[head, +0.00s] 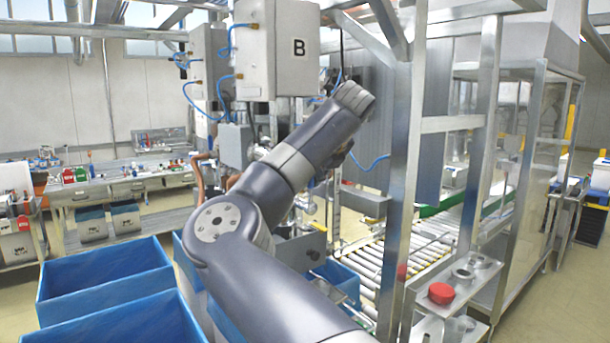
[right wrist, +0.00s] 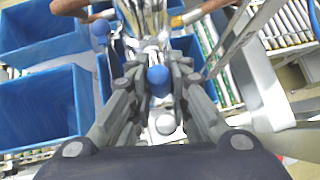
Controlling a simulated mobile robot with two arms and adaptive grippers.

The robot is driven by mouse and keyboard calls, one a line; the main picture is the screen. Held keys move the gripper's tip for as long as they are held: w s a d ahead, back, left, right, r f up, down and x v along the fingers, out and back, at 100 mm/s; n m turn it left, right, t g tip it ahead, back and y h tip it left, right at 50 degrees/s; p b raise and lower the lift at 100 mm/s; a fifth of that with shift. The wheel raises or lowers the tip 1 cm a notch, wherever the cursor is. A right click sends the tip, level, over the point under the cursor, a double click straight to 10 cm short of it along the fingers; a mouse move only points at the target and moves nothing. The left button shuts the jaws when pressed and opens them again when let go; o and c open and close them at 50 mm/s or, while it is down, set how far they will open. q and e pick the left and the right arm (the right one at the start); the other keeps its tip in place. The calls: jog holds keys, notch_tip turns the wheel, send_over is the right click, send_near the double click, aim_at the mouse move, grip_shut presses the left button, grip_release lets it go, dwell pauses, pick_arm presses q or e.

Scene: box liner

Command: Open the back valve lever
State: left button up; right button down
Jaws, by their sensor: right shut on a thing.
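My right gripper (right wrist: 157,68) shows in the right wrist view with its dark fingers closed on a blue ball knob (right wrist: 158,80), which looks like the end of a valve lever. The lever's shaft is mostly hidden between the fingers. Another blue ball knob (right wrist: 99,28) stands up and to the left, apart from the fingers. Shiny metal valve fittings (right wrist: 147,18) lie beyond the fingertips. In the head view my right arm reaches to the machine below the grey box marked B (head: 298,48), and the arm mostly hides the gripper and valves. My left gripper is not in view.
Blue bins (head: 105,280) stand at the lower left. A metal frame post (head: 405,190) rises close to the right of my arm. A roller conveyor (head: 415,250) and a shelf with a red lid (head: 441,293) lie farther right. Copper-coloured pipes (head: 199,178) run beside the machine.

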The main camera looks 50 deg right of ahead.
jog(key=shift+d+f+y, duration=0.15)
jog(key=shift+f+y, duration=0.15)
jog(key=shift+f, duration=0.05)
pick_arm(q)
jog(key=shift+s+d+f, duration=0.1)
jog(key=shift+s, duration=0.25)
pick_arm(e)
jog(key=shift+s+f, duration=0.1)
jog(key=c, duration=1.6)
grip_release()
jog(key=shift+o, duration=0.6)
jog(key=shift+d, duration=0.25)
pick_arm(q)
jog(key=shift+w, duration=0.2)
pick_arm(e)
jog(key=shift+a+r, duration=0.1)
jog(key=shift+r, duration=0.25)
jog(key=v, duration=1.1)
jog(key=shift+s, duration=0.25)
